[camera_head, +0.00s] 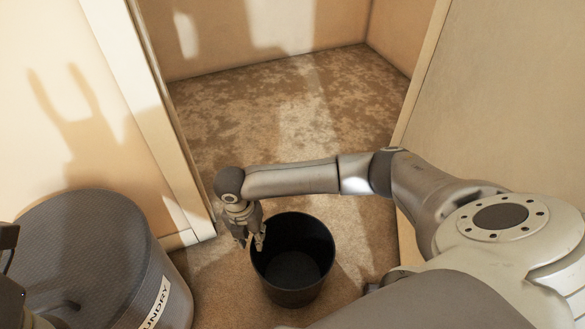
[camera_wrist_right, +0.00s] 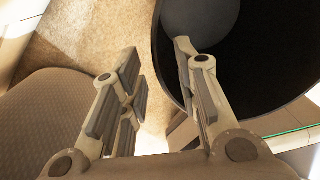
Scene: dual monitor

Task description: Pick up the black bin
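The black bin (camera_head: 298,245) stands upright and open-topped on the floor in the lower middle of the head view. It shows at the upper right of the right wrist view (camera_wrist_right: 262,50). My right gripper (camera_head: 251,244) points down at the bin's left rim. In the right wrist view my right gripper (camera_wrist_right: 157,52) is open, with one finger overlapping the bin's dark inside and the other outside it, the rim between them. I cannot tell whether a finger touches the rim. A dark part of my left arm or gripper (camera_head: 8,245) is cut off at the left edge.
A grey laundry hamper (camera_head: 85,240) stands left of the bin, close to my right gripper. A door frame (camera_head: 150,110) rises behind it, and a pale panel (camera_head: 490,90) stands on the right. The brown floor (camera_head: 290,115) beyond the bin is clear.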

